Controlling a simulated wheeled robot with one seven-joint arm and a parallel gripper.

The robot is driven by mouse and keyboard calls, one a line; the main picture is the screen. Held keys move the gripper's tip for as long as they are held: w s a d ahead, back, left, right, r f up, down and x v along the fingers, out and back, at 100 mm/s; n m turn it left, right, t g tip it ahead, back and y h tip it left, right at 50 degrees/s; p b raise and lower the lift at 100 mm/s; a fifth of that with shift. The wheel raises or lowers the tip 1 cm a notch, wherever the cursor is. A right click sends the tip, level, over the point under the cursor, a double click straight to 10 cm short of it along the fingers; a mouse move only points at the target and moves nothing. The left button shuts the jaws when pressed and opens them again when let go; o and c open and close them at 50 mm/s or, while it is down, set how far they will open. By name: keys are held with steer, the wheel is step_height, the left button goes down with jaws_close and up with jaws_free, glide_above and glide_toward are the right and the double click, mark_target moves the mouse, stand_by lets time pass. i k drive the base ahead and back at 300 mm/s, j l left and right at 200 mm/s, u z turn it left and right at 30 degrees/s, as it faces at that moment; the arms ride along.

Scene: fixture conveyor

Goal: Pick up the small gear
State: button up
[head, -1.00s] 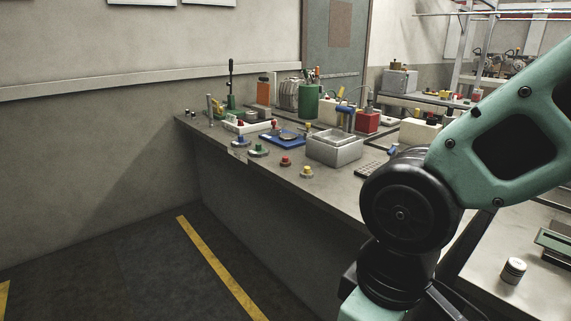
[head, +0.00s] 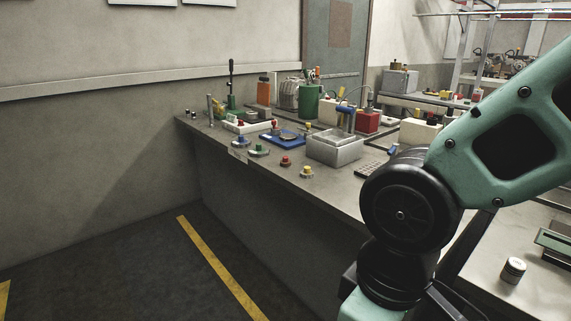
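I cannot make out the small gear for certain. A blue tray (head: 273,140) on the long grey workbench (head: 225,136) carries a grey disc-like part (head: 289,138), too small to tell whether it is a gear. Small round fixtures with coloured knobs stand near the bench's front edge: one with a green knob (head: 258,150), one with a blue knob (head: 240,141), a red one (head: 286,161) and one with a yellow knob (head: 307,171). My arm fills the right side of the view and hides part of the bench. My gripper is not in view.
A grey open metal bin (head: 335,151) stands mid-bench. Behind it are a green cylinder (head: 309,105), a red box (head: 367,122) and an orange container (head: 264,92). The floor with yellow line (head: 222,268) is clear.

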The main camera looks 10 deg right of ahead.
mark_target(284, 162)
steer(key=i+j+z, duration=0.2)
steer(key=i+j, duration=0.2)
steer(key=i, duration=0.15)
steer(key=i+j+z, duration=0.2)
steer(key=i+j, duration=0.3)
steer(key=i+j+z, duration=0.2)
steer(key=i+j, duration=0.35)
steer(key=i+j+z, duration=0.2)
steer(key=i+j, duration=0.2)
steer(key=j, duration=0.25)
